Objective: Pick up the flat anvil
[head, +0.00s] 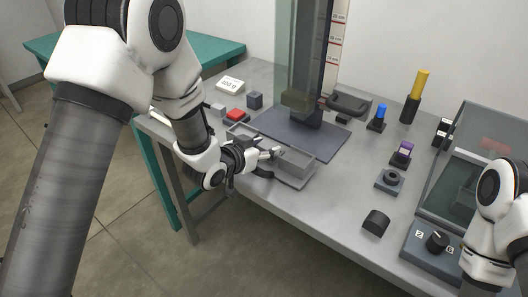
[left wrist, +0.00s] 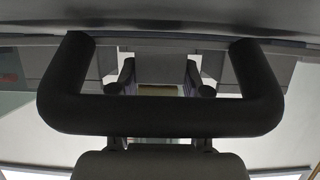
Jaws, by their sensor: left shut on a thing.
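A grey tray (head: 296,181) with low walls lies at the table's front edge. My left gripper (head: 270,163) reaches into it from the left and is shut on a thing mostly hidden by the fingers. In the left wrist view a grey block (left wrist: 160,72) shows between the two fingers (left wrist: 160,88); I take it to be the flat anvil, though its outline is not clear. I cannot tell whether it is clear of the tray floor. A thick black bar of my own wrist hides much of that view. My right gripper is out of view; only part of that arm shows.

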